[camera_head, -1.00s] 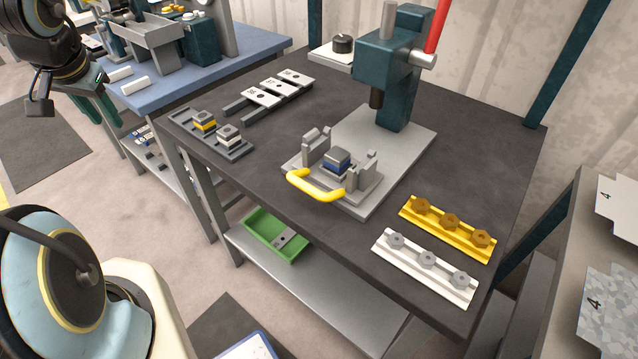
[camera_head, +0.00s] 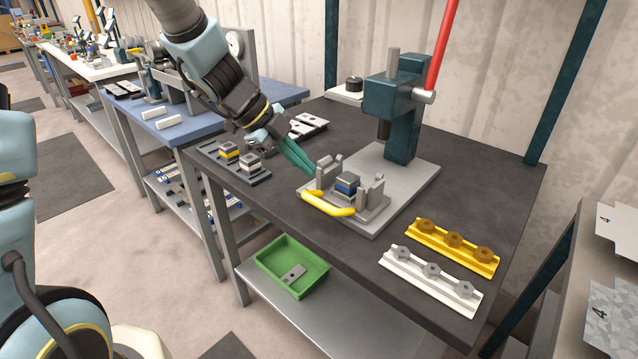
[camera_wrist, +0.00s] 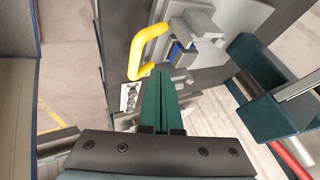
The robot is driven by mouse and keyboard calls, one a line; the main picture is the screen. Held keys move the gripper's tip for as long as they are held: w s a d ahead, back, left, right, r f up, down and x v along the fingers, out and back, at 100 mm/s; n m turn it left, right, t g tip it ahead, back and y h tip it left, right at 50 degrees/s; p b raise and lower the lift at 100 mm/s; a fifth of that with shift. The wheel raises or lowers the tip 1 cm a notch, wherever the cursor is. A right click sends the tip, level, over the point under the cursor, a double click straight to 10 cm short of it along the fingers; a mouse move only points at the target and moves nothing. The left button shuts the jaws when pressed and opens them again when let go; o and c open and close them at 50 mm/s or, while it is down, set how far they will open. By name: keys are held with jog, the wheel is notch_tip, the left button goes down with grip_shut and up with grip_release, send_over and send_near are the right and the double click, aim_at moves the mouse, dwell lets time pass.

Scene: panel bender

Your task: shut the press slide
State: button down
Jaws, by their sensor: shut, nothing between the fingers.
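The press slide (camera_head: 372,211) is a grey carriage with upright blocks and a yellow handle (camera_head: 328,205) on its front edge. A part with a blue band (camera_head: 347,185) sits between the blocks. The slide stands forward of the teal press (camera_head: 405,110) on the light base plate (camera_head: 412,178). My gripper (camera_head: 311,172) has green fingers, shut and empty, at the left of the slide, close to its left block; I cannot tell whether they touch. In the wrist view the fingertips (camera_wrist: 160,72) are beside the yellow handle (camera_wrist: 147,50).
A yellow rack (camera_head: 453,247) and a white rack (camera_head: 431,281) with hex nuts lie at the front right. A grey tray (camera_head: 232,165) holds two blocks at the left. A red lever (camera_head: 441,45) rises from the press. A green bin (camera_head: 291,267) is on the lower shelf.

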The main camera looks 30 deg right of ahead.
aim_at(342, 201)
jog(key=x, duration=0.9)
jog(key=shift+f+b, duration=0.1)
jog(key=shift+b, duration=0.25)
jog(key=shift+d, duration=0.1)
